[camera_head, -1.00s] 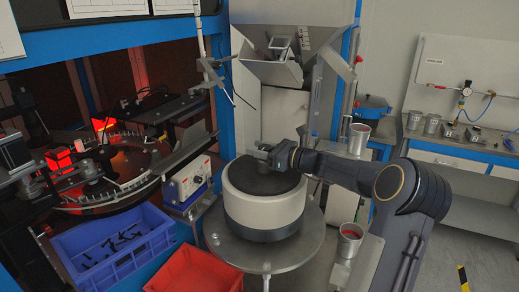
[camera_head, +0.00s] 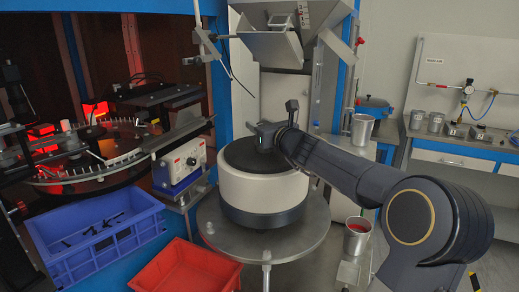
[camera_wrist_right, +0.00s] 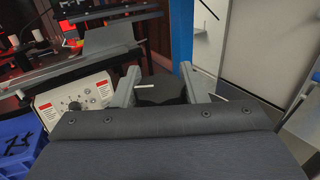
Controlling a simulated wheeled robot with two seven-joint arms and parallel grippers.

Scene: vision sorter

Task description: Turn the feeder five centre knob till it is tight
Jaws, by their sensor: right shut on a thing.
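The feeder (camera_head: 262,195) is a round white drum with a dark top and grey base, on a round metal table. My right gripper (camera_head: 262,148) is over the middle of its dark top. In the right wrist view the two grey fingers (camera_wrist_right: 160,88) stand on either side of the dark centre knob (camera_wrist_right: 160,92), which carries a short pale line. The gripper is shut on this knob. In the head view my gripper and wrist hide the knob. No number shows on the feeder. My left gripper is not in view.
A control box with dials (camera_head: 180,165) stands left of the feeder, beside the sorter's glass disc (camera_head: 80,170). A blue crate (camera_head: 105,262) with dark parts and an empty red crate (camera_head: 190,272) are at front left. A metal cup (camera_head: 356,240) is right of the feeder.

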